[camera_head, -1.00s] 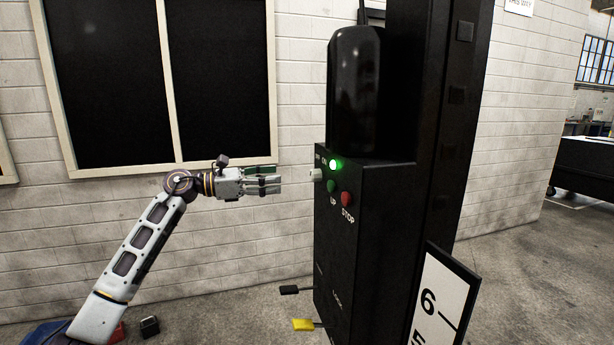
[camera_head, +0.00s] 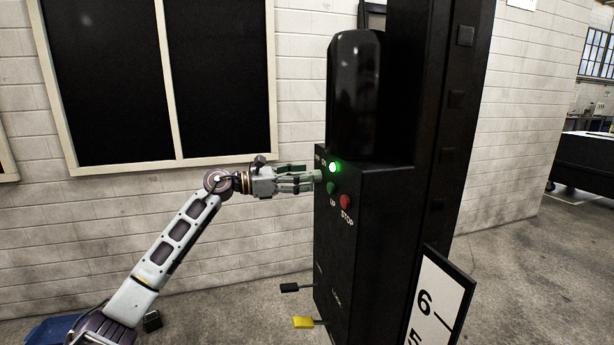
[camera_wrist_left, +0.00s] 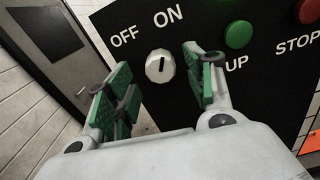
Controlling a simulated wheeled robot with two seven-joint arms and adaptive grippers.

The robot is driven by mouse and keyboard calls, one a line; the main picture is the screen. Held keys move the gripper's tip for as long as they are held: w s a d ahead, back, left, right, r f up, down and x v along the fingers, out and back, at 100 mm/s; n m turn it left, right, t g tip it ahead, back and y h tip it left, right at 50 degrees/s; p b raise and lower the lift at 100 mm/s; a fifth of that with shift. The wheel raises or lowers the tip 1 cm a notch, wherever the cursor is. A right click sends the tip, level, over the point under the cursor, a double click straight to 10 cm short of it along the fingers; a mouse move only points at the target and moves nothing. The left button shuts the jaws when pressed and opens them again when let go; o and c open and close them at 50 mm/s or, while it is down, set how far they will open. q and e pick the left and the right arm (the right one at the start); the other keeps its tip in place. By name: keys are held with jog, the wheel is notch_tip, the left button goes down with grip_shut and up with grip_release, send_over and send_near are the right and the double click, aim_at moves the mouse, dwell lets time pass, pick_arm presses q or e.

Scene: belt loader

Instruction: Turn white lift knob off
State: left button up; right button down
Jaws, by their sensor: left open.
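The white lift knob (camera_wrist_left: 160,67) is on the black control box (camera_head: 345,240), below the OFF and ON labels. In the left wrist view its dark mark stands nearly upright in the picture, toward the gap between OFF and ON. In the head view the knob (camera_head: 318,175) shows small at the fingertips. My left gripper (camera_wrist_left: 157,83) is open, with green-padded fingers on both sides of the knob. No contact of the pads with it is visible. In the head view my left gripper (camera_head: 310,180) reaches the box from the left. My right gripper is not in view.
A lit green lamp (camera_head: 333,168), a green UP button (camera_head: 331,188) and a red STOP button (camera_head: 346,201) are close to the knob. A black pedal (camera_head: 289,287) and a yellow pedal (camera_head: 303,322) stick out low. A black post rises behind the box.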

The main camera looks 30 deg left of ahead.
pick_arm(q)
jog(key=shift+x, duration=0.9)
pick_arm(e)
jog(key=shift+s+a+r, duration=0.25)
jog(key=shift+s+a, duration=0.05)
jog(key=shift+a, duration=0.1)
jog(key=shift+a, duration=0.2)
pick_arm(q)
jog(key=shift+c, duration=0.3)
